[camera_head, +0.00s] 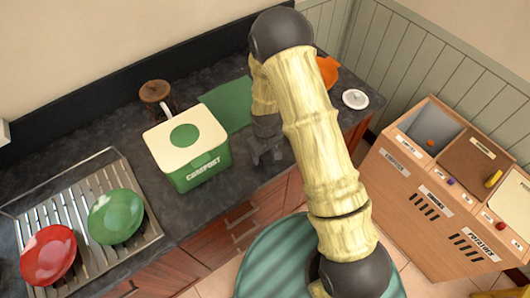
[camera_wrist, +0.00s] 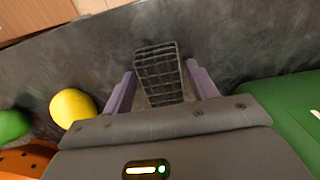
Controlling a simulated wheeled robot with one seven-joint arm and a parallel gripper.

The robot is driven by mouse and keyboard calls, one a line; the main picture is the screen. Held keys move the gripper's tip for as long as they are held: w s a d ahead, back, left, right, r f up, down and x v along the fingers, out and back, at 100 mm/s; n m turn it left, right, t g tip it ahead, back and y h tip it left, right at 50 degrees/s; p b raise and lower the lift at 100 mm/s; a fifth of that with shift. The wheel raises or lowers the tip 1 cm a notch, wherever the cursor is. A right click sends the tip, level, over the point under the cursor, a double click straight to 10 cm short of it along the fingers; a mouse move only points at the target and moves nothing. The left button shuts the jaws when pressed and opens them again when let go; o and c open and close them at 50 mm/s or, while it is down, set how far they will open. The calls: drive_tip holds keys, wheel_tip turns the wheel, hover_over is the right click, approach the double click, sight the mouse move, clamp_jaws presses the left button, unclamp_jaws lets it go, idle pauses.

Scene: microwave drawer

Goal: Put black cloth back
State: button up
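A dark cloth with a grey grid pattern (camera_wrist: 158,75) shows in the wrist view, over the dark counter. My gripper (camera_wrist: 160,68) has its two purple fingers apart, one on each side of the cloth. The fingers are close to its edges; whether they touch it is hard to tell. In the head view my gripper (camera_head: 264,152) is low over the counter, right of the compost bin (camera_head: 187,176). I cannot make out the cloth there; my gripper and arm cover that spot.
A green mat (camera_head: 229,104) lies behind the bin. A drying rack (camera_head: 142,188) with a red bowl (camera_head: 48,254) and a green bowl (camera_head: 116,216) is at left. A yellow round item (camera_wrist: 73,107) is near my gripper. A wooden sorting cabinet (camera_head: 415,205) stands at right.

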sight(265, 154)
drive_tip(key=shift+o, duration=0.5)
drive_tip(key=shift+r, duration=0.1)
drive_tip(key=shift+r, duration=0.2)
wheel_tip(265, 154, up, 12)
drive_tip(key=b, duration=0.3)
drive_tip(key=shift+f, duration=0.1)
idle(0.4)
drive_tip(key=s+d+r+m+t, duration=0.2)
drive_tip(key=s+d+r+m, duration=0.4)
drive_tip(key=s+d+r, duration=0.3)
drive_tip(key=s+d, duration=0.3)
drive_tip(key=d, duration=0.1)
drive_tip(key=shift+d+m+t, duration=0.2)
drive_tip(key=shift+m+t, duration=0.1)
drive_tip(key=shift+m, duration=0.1)
